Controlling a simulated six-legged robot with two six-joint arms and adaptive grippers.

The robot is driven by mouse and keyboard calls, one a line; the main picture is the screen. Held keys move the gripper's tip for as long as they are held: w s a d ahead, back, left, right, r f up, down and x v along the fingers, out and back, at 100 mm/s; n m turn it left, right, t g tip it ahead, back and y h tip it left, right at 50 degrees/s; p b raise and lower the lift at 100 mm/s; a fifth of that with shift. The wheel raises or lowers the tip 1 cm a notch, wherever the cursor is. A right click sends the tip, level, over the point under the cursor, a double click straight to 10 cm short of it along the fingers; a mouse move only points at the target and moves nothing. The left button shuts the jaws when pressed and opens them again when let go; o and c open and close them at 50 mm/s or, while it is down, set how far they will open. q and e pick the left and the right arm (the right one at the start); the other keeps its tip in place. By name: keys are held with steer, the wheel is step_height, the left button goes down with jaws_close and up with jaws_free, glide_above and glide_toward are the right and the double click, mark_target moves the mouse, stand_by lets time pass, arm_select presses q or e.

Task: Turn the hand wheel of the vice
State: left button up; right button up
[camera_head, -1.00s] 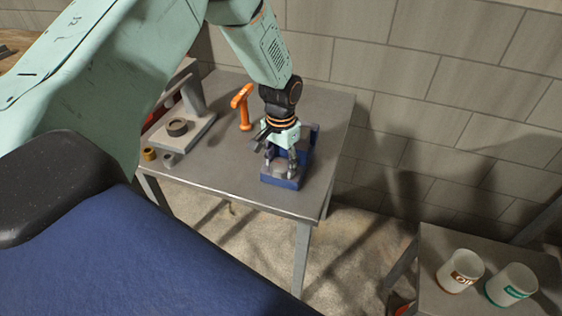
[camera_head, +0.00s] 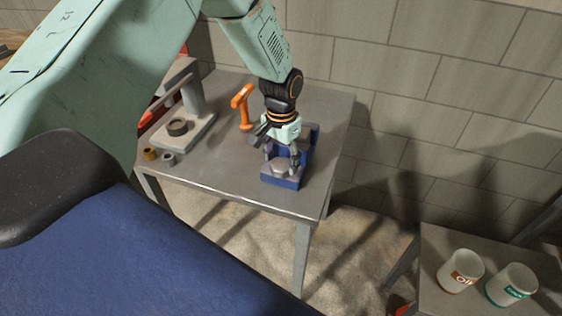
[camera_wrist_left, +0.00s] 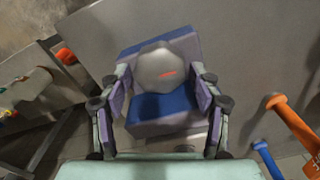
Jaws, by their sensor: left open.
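The blue vice (camera_head: 285,183) stands on the grey metal table near its front right corner. Its grey, rounded hand wheel (camera_head: 281,169) shows just below my left gripper (camera_head: 282,157). In the left wrist view the hand wheel (camera_wrist_left: 157,70) has a short red mark on its face, and blue parts of the vice (camera_wrist_left: 160,105) show around it. My left gripper (camera_wrist_left: 159,88) is open, with one finger to each side of the wheel in this view. I cannot tell whether a finger touches it. My right gripper is not in view.
An orange-handled tool (camera_head: 243,106) stands close to the left of my gripper. A grey press-like stand (camera_head: 196,125) and small rings (camera_head: 150,154) are at the table's left. White cups (camera_head: 461,270) stand on a lower table at right. The table front (camera_head: 225,180) is clear.

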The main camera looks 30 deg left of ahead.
mark_target(281, 164)
arm_select(q)
step_height(281, 164, up, 11)
stand_by(0.3)
steer(key=shift+s, duration=0.1)
steer(key=shift+o, duration=0.4)
